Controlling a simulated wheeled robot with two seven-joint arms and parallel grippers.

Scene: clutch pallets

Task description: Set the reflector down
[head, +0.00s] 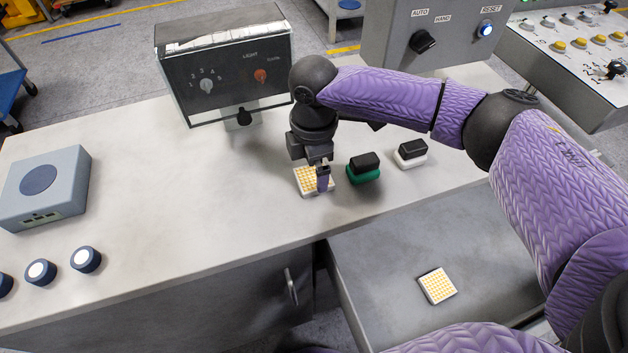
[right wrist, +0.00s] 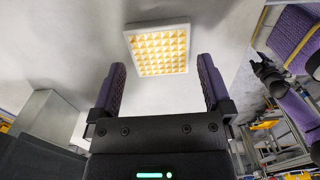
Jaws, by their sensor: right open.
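A reflector (head: 308,181), a white square tile with a grid of yellow-orange cells, lies flat on the grey worktop (head: 200,185). My right gripper (head: 321,176) is just above it and partly hides it in the head view. In the right wrist view the right gripper (right wrist: 161,80) has its fingers spread wide, with nothing between them. The reflector (right wrist: 158,48) shows just beyond the fingertips, apart from them. A second, similar reflector (head: 437,286) lies on the lower grey surface (head: 385,255) at the front right. My left gripper is not in view.
A green block with a black top (head: 363,168) and a white one with a black top (head: 411,153) stand right of the gripper. A control box with knobs (head: 225,80) stands behind. A grey-blue box (head: 45,188) and several dark round knobs are at left. The middle worktop is clear.

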